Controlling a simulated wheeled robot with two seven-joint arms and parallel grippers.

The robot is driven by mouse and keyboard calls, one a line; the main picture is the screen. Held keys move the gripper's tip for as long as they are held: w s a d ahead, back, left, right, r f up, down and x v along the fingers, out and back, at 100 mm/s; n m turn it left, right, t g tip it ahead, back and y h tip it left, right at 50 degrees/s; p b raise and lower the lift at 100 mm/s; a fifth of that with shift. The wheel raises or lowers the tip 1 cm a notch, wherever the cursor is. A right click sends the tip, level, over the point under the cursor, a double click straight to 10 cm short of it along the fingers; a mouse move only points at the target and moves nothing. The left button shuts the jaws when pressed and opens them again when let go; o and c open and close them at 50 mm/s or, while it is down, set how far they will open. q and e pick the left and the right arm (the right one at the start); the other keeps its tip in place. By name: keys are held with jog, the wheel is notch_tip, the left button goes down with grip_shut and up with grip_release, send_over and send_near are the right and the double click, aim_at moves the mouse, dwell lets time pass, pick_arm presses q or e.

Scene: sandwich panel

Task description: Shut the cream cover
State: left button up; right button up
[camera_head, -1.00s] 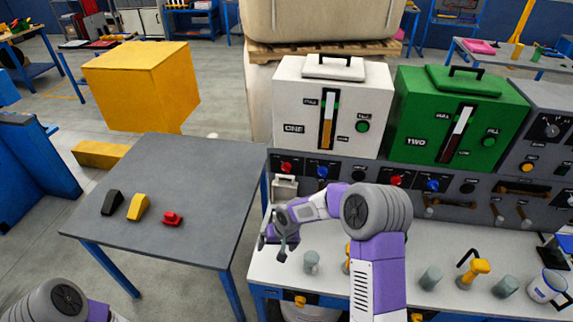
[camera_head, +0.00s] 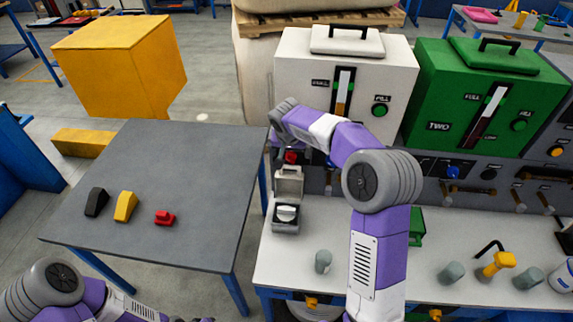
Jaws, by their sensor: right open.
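The cream cover (camera_head: 289,182) stands raised at the back of a small box (camera_head: 285,226) on the left end of the white bench. A pale round part shows inside the open box. My right gripper (camera_head: 274,151) is small and partly hidden by its own wrist, above and behind the raised cover, near the panel's left end. It is open and holds nothing that I can see. I cannot tell whether it touches the cover. My left arm shows at the bottom left, with its gripper out of frame.
The grey table (camera_head: 190,180) at left holds black, yellow and red pieces. Grey cylinders (camera_head: 323,262) and a yellow-handled part (camera_head: 497,264) stand on the bench (camera_head: 300,270).

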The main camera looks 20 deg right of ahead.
aim_at(290, 167)
pick_arm(q)
jog(key=shift+w+f+b, duration=0.25)
jog(key=shift+f+b, duration=0.2)
jog(key=shift+f, duration=0.25)
jog(key=shift+w+f+b, duration=0.2)
jog(key=shift+f+b, duration=0.25)
jog(key=shift+f, duration=0.25)
pick_arm(e)
jog(key=shift+a+x, duration=0.15)
jog(key=shift+x, duration=2.35)
jog(key=shift+a+x, duration=0.15)
jog(key=shift+x, duration=2.35)
